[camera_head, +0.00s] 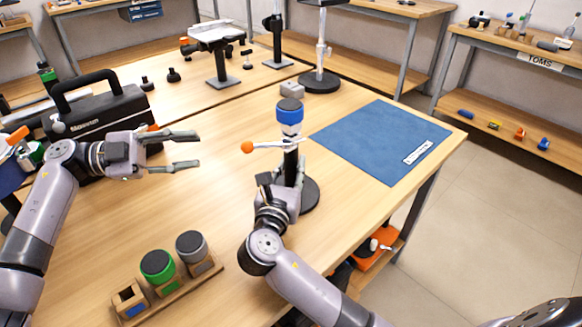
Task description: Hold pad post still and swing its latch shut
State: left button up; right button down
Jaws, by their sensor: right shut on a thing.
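The pad post (290,158) is a black upright post on a round black base (309,197). A blue-banded pad with a grey top (289,112) sits on it. Its latch is a pale lever with an orange knob (247,147), pointing left just below the blue band. My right gripper (289,178) is shut on the post low down, below the lever; its fingers partly hide the post. My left gripper (192,150) is open and empty, left of the orange knob and apart from it, with its fingers pointing right.
A wooden rack (205,270) with a green pad (157,265), a grey pad (191,246) and an empty slot stands at the front. A black case (100,118) is behind my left arm. A blue mat (378,138) lies right of the post. Stands occupy the back.

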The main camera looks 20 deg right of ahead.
jog(key=shift+f, duration=0.4)
jog(key=c, duration=1.7)
grip_release()
jog(key=shift+r, duration=0.1)
jog(key=o, duration=0.5)
jog(key=shift+r, duration=0.15)
jog(key=shift+c, duration=0.2)
